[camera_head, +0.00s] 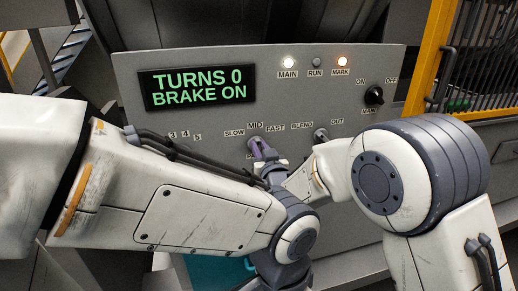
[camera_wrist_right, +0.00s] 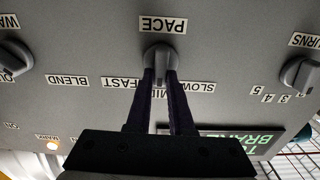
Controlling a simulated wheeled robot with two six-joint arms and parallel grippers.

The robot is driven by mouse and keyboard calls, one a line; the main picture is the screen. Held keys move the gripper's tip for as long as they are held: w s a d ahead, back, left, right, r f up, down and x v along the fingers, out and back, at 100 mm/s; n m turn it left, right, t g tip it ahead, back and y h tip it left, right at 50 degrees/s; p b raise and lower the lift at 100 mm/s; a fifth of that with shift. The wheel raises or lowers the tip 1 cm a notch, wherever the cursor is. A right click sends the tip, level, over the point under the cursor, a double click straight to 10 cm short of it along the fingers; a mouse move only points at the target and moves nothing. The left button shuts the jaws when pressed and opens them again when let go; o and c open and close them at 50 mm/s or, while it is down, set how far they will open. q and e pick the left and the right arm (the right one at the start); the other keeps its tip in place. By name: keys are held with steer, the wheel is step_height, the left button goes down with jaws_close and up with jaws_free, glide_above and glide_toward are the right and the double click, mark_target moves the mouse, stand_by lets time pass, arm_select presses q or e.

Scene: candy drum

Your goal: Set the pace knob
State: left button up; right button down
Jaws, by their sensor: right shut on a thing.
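The grey pace knob (camera_wrist_right: 160,58) sits on the panel between the PACE label and the SLOW, MID and FAST labels in the right wrist view, which is upside down. Its grip runs roughly along the line from PACE to MID; its exact pointer direction is hard to tell. My right gripper (camera_wrist_right: 160,76) is shut on the knob, with a dark finger on each side. In the head view the right gripper (camera_head: 260,150) is at the knob (camera_head: 253,143), mostly hiding it. My left arm crosses in front of the panel, and its gripper is out of frame.
The grey panel (camera_head: 210,60) has a display (camera_head: 198,87) reading TURNS 0, BRAKE ON. MAIN and MARK lamps are lit; RUN is dark. A blend knob (camera_head: 320,135) stands close to the right gripper, and a main knob (camera_head: 374,95) further right. The turns knob (camera_wrist_right: 300,72) shows in the wrist view.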

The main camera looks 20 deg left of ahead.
steer(key=shift+w+d+f+m+b, duration=0.1)
steer(key=shift+m+b, duration=1.35)
steer(key=shift+b, duration=0.45)
steer(key=shift+w+d+f+m+b, duration=0.1)
steer(key=shift+d+m+b, duration=0.05)
steer(key=shift+m+b, duration=1.55)
steer(key=shift+d+f+m+b, duration=0.1)
steer(key=shift+m+b, duration=1.05)
steer(key=shift+b, duration=1)
steer(key=c, duration=0.8)
jaws_free()
steer(key=shift+r, duration=0.1)
steer(key=b+v, duration=0.2)
steer(key=v, duration=0.8)
steer(key=shift+s+d, duration=0.2)
steer(key=shift+s, duration=0.05)
